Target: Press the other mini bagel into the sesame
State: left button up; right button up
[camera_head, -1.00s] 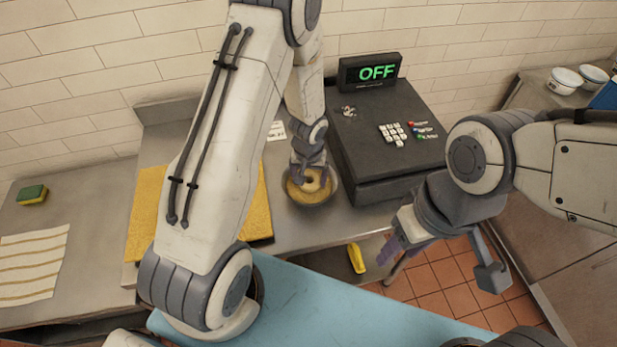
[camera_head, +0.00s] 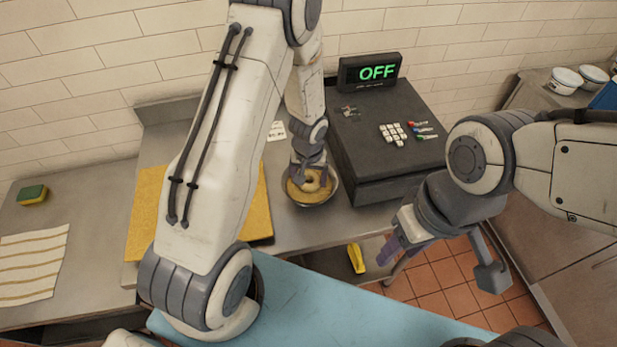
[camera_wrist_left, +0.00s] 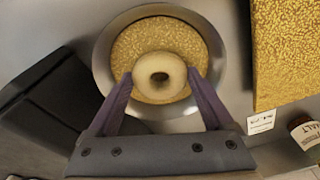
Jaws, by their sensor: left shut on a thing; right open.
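A mini bagel (camera_wrist_left: 160,77) is pale and ring-shaped, and it is at the sesame in a round metal bowl (camera_wrist_left: 103,62). My left gripper (camera_head: 308,184) is shut on the bagel, with one purple finger on each side of it; the fingers also show in the left wrist view (camera_wrist_left: 160,90). The golden sesame (camera_wrist_left: 137,50) shows all around the bagel. The bagel's underside is hidden, so I cannot tell how deep it sits. In the head view the bagel (camera_head: 312,181) is partly covered by the gripper. My right gripper (camera_head: 440,262) is open and empty, out over the floor.
A dark cash register (camera_head: 375,150) with an OFF display stands right of the bowl. A golden board (camera_head: 148,205) lies to the left, partly behind my left arm. A bottle (camera_wrist_left: 304,130) shows in the wrist view. A sponge (camera_head: 33,194) and striped cloth (camera_head: 32,262) lie far left.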

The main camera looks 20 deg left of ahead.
notch_tip(320, 180, up, 9)
jog(key=p, duration=0.8)
jog(key=shift+f, duration=0.2)
dwell(0.3)
